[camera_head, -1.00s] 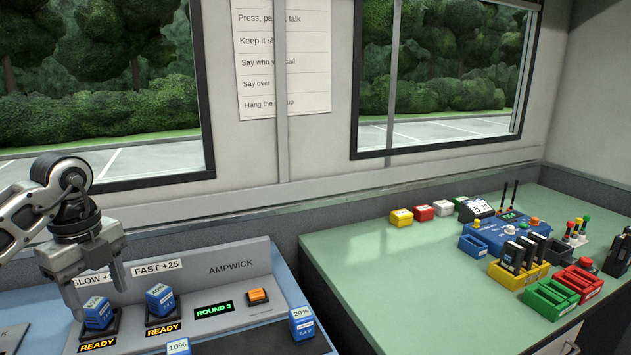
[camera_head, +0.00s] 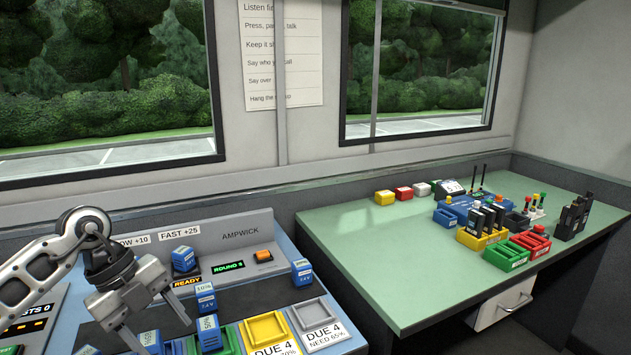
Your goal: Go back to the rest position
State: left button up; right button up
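My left gripper (camera_head: 158,332) hangs at the lower left, over the front of the Ampwick charging console (camera_head: 240,238). Its two fingers are spread apart and I see nothing held between them. Blue battery blocks stand around it: one in the slot marked READY (camera_head: 184,259), one marked 10% (camera_head: 205,296), one (camera_head: 209,332) near the green tray, one (camera_head: 152,341) beside the fingers, and one (camera_head: 301,272) at the console's right edge. My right gripper is out of view.
A yellow tray (camera_head: 287,325) and a grey tray (camera_head: 325,312) with DUE 4 labels lie at the front. A green bench (camera_head: 370,262) to the right carries radios, colored bins and small boxes. Its near left part is clear.

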pick_arm(q)
jog(key=s+d+r+t+h, duration=0.1)
jog(key=s+d+t+h, duration=0.15)
jog(key=d+h, duration=0.6)
jog(key=s+d+r+t+h, duration=0.1)
jog(key=s+d+t+h, duration=0.15)
jog(key=d+h, duration=0.65)
notch_tip(320, 180, down, 8)
jog(key=a+r+n+t+y, duration=0.1)
jog(key=a+n+t+y, duration=0.1)
jog(key=n+t+y, duration=1.35)
jog(key=s+a+f+n+g+y, duration=0.2)
jog(key=s+f+n+g+y, duration=0.1)
jog(key=s+f+n+g, duration=0.4)
jog(key=s+f+g, duration=0.3)
jog(key=s+f, duration=0.1)
jog(key=f, duration=0.3)
jog(key=shift+f, duration=0.25)
jog(key=shift+n, duration=0.25)
grip_shut()
